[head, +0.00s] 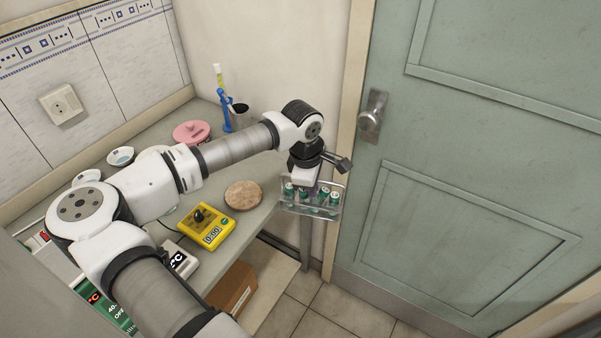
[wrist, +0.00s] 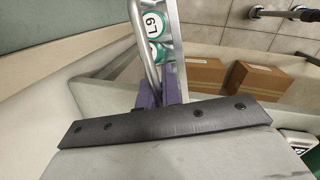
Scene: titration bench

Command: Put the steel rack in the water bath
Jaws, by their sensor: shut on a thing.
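The steel rack (head: 291,208) is a wire and metal carrier holding several green-and-white vials. My gripper (head: 304,180) is shut on it from above and holds it in the air past the bench's right end. In the wrist view, the rack's metal side (wrist: 172,50) runs up from between my gripper's purple fingertips (wrist: 160,98); a vial marked 67 shows beside it.
A green door (head: 465,190) with a handle (head: 372,118) is close right of the rack. Cardboard boxes (head: 232,288) sit below.

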